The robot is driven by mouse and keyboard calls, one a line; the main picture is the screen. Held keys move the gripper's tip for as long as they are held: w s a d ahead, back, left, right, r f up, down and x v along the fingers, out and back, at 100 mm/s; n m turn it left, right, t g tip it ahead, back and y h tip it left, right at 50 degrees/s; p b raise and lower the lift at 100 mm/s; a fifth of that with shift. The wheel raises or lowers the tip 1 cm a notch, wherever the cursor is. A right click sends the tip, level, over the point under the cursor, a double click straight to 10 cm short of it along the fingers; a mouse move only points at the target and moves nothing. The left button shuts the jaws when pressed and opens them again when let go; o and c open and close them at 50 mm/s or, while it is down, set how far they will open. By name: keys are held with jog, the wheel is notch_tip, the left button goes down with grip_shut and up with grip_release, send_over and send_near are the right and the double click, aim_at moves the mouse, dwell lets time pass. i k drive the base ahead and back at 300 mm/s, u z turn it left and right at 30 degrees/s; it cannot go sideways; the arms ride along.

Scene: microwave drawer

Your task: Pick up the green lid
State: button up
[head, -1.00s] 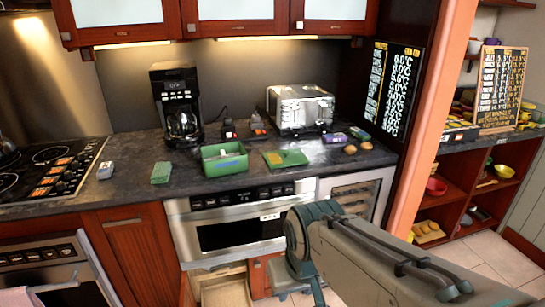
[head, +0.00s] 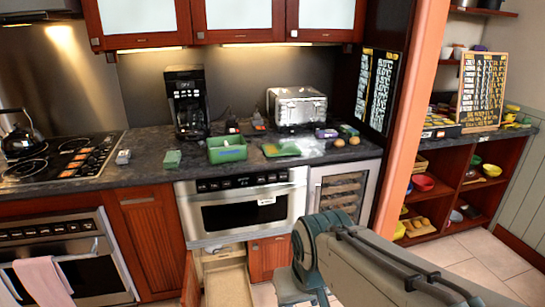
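A flat green lid (head: 281,149) lies on the dark countertop, just right of an open green box (head: 227,149). A smaller green item (head: 172,159) lies on the counter left of the box; I cannot tell what it is. My grey arm reaches in from the lower right, in front of and below the counter. The gripper's fingertips are not visible. Nothing covers the lid.
A coffee maker (head: 186,102) and a toaster (head: 296,106) stand behind the box and lid. Two round brown items lie at right. Below, a drawer (head: 227,283) is pulled out under the built-in microwave (head: 247,207). An orange post (head: 411,120) stands right of the counter.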

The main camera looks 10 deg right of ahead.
aim_at(284, 149)
jog(key=z, duration=0.6)
jog(key=i, duration=0.55)
jog(key=z, duration=0.8)
jog(key=i, duration=1)
jog(key=u, duration=0.4)
jog(key=i, duration=0.9)
jog(key=u, duration=1.15)
jog(key=i, duration=0.3)
jog(key=u, duration=0.2)
